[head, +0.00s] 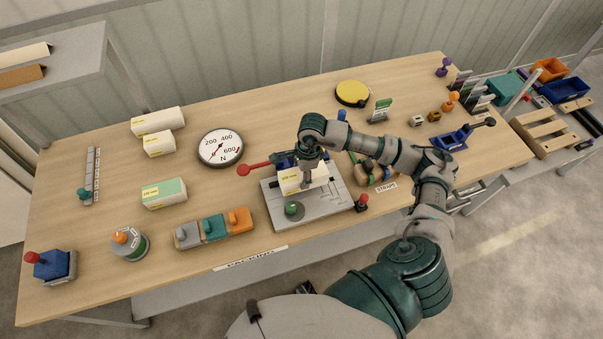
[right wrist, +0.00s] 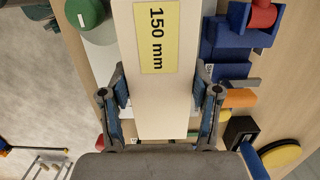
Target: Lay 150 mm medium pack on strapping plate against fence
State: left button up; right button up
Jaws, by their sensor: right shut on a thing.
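The cream pack (head: 291,182) has a yellow label that reads 150 mm in the right wrist view (right wrist: 155,85). My right gripper (head: 309,180) is shut on it, with one finger on each side of the pack in the right wrist view (right wrist: 160,92). The pack is over the grey strapping plate (head: 328,207). I cannot tell whether it touches the plate or the fence. A green knob (head: 294,210) is on the plate's front part. A blue tool (head: 283,160) with a red handle (head: 256,168) is behind the pack. My left gripper is not in view.
Other packs (head: 157,121) (head: 158,145) (head: 163,194) lie to the left, near a round force gauge (head: 220,148). A row of grey, teal and orange blocks (head: 215,228) is left of the plate. A red-topped knob (head: 362,202) stands at its right. A yellow disc (head: 352,93) lies behind.

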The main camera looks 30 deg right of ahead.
jog(key=shift+d+f, duration=0.2)
jog(key=shift+d, duration=0.55)
jog(key=shift+d+f, duration=0.2)
jog(key=shift+d, duration=0.5)
jog(key=shift+a+r, duration=0.25)
jog(key=shift+a, duration=0.7)
jog(key=shift+a+b, duration=0.35)
jog(key=shift+a, duration=0.2)
jog(key=shift+f, duration=0.15)
jog(key=shift+d+f, duration=0.2)
jog(key=shift+d, duration=0.1)
jog(key=shift+d+f, duration=0.25)
jog(key=shift+d, duration=0.5)
jog(key=shift+d+r, duration=0.1)
jog(key=shift+d, duration=0.15)
jog(key=shift+a+r, duration=0.3)
jog(key=shift+a, duration=0.2)
jog(key=shift+a+r, duration=0.15)
jog(key=shift+a, duration=0.45)
jog(key=shift+d+f, duration=0.25)
jog(key=shift+d, duration=0.5)
jog(key=shift+a+r, duration=0.2)
jog(key=shift+a, duration=1)
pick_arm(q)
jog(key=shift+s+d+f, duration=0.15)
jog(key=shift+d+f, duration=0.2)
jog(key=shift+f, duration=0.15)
